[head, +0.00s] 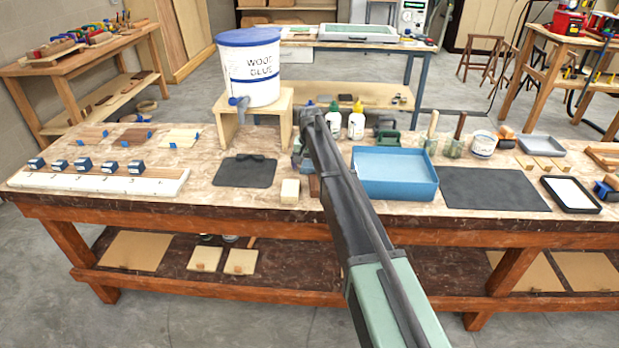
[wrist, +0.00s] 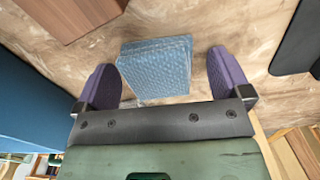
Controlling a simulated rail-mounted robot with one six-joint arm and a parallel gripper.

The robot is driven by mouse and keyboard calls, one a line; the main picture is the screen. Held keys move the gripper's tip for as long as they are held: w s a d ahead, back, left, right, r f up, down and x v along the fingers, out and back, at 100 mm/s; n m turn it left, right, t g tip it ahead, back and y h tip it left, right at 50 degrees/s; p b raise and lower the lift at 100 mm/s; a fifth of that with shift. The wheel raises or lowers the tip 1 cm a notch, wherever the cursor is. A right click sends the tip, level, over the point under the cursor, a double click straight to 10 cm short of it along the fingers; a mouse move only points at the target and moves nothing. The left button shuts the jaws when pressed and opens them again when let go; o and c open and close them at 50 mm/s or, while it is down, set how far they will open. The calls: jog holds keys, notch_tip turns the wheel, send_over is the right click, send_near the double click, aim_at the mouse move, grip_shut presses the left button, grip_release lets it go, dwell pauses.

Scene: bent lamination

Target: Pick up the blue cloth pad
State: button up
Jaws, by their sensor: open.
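The blue cloth pad (wrist: 156,68) is a folded, textured light-blue square on the bench top in the wrist view. My gripper (wrist: 163,66) is open, with its two purple fingers on either side of the pad. The left finger sits close to the pad's edge, and a wider gap shows on the right. I cannot tell how high the fingertips are above the bench. In the head view my arm hides the pad and most of the gripper; only a bit of purple finger shows beside the arm.
A blue tray (head: 395,173) stands right of my arm, with a dark mat (head: 493,190) beyond it. A brown block (wrist: 72,14) lies near the pad.

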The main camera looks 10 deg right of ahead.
aim_at(310, 163)
jog(key=c, duration=1)
jog(key=shift+p, duration=0.3)
jog(key=shift+r, duration=0.1)
notch_tip(310, 163, up, 20)
jog(key=p, duration=2)
